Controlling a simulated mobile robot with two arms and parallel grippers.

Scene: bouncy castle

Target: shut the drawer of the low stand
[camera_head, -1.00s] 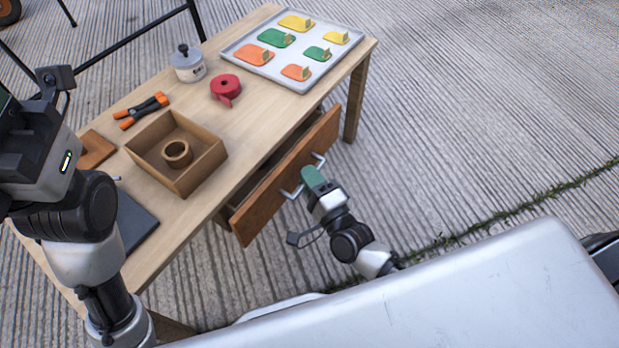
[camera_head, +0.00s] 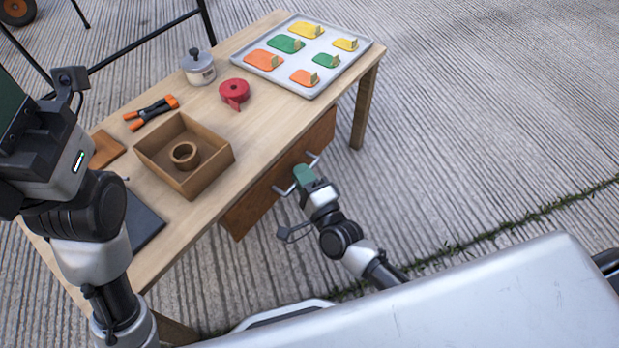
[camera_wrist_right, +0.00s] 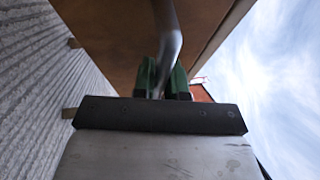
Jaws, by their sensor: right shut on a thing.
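The low stand (camera_head: 187,231) is a light wooden table. Its drawer (camera_head: 258,205) has a brown wooden front with a metal bar handle (camera_head: 283,192). The drawer front now sits close under the tabletop edge, and no open gap shows behind it in the head view. My right gripper (camera_head: 303,174), with green fingers, is at the handle. In the right wrist view its green fingers (camera_wrist_right: 162,80) are shut around the metal bar, with the brown front behind. My left arm comes in at the left, and its fingertips are not clearly visible.
On the tabletop are a brown box (camera_head: 215,168) with a ring inside, a red tape roll (camera_head: 234,92), a lidded pot (camera_head: 197,68), orange-handled clamps (camera_head: 152,112) and a grey tray (camera_head: 353,62) with coloured pieces. Ribbed paving is clear to the right.

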